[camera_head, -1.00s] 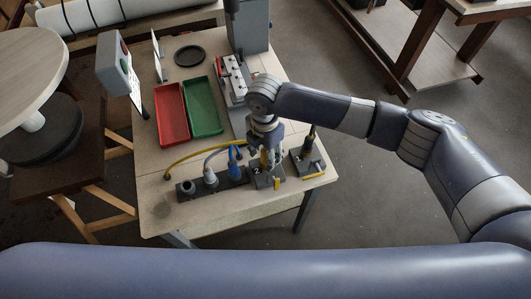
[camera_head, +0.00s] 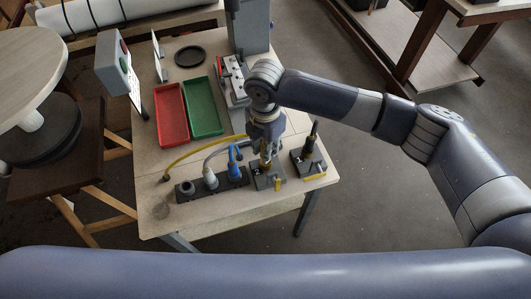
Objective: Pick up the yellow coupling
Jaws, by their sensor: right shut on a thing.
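My right gripper (camera_head: 266,158) points down over a dark block (camera_head: 267,182) near the front right of the table. It is shut on the yellow coupling (camera_head: 265,163), of which only a small part shows between the fingers. I cannot tell whether the coupling touches the block below. A yellow hose (camera_head: 198,148) arcs over the table from the left toward the gripper. My left gripper is not in view.
A dark strip holds a grey coupling (camera_head: 210,179) and a blue coupling (camera_head: 235,167) just left of the gripper. A block with an upright dark tool (camera_head: 311,140) stands to the right. Red (camera_head: 171,115) and green (camera_head: 204,107) trays lie behind.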

